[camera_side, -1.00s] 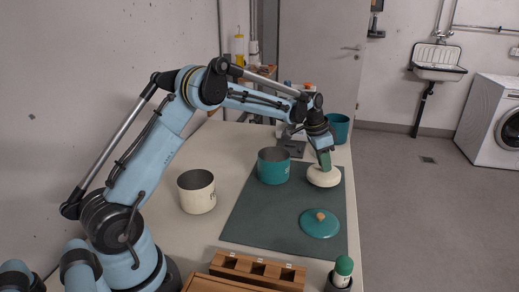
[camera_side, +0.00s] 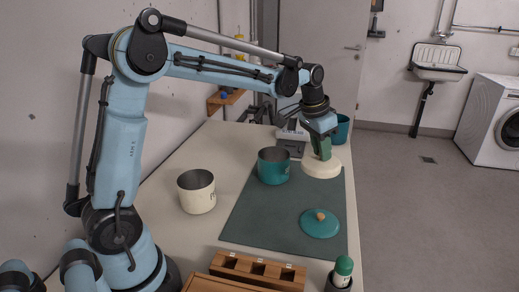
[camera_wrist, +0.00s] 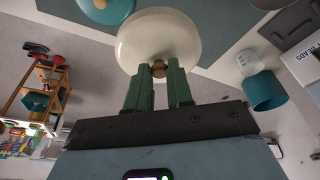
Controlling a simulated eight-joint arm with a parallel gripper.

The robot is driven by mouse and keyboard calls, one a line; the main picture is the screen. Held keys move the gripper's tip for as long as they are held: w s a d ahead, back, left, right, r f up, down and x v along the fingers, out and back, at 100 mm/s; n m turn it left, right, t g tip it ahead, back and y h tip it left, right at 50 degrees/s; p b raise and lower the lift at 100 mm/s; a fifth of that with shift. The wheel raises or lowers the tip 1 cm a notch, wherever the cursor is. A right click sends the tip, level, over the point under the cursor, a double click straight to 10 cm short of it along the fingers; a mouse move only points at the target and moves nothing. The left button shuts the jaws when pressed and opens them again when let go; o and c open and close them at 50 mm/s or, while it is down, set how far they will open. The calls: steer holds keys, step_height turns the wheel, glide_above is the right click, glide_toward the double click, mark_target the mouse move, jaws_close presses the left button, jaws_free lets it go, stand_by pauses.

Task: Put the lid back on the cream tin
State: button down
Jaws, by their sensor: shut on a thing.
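My gripper (camera_side: 322,152) has its green fingers shut on the knob of the cream lid (camera_side: 321,167). The wrist view shows the round lid (camera_wrist: 160,38) with its brown knob (camera_wrist: 158,69) between the fingertips. The lid is held over the far right part of the mat; its exact height is hard to tell. The cream tin (camera_side: 196,192) stands upright with its mouth uncovered, left of the mat. The teal tin (camera_side: 273,166) stands open at the mat's far left edge. The teal lid (camera_side: 319,223) lies knob up on the near right of the mat.
A wooden block with square holes (camera_side: 258,268) and a green-capped container (camera_side: 342,271) are at the near edge. A teal container (camera_side: 341,131) and a grey device (camera_side: 292,139) stand at the back. The dark green mat (camera_side: 270,222) has free room in its middle.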

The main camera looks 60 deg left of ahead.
steer(key=s+a+r+n+y, duration=0.25)
steer(key=s+a+n, duration=0.45)
steer(key=s+a, duration=0.45)
steer(key=s+a+n+g+y, duration=0.15)
steer(key=s+a+n, duration=0.25)
steer(key=s+n, duration=0.9)
steer(key=s+f+m, duration=0.3)
steer(key=f, duration=0.3)
steer(key=shift+s+a+f+m+g, duration=0.2)
steer(key=shift+s+f+m+g, duration=0.1)
steer(key=shift+s+m+g, duration=0.1)
steer(key=shift+f, duration=0.2)
stand_by(0.5)
steer(key=shift+c, duration=2.3)
jaws_free()
steer(key=shift+r, duration=0.1)
step_height(320, 180, up, 7)
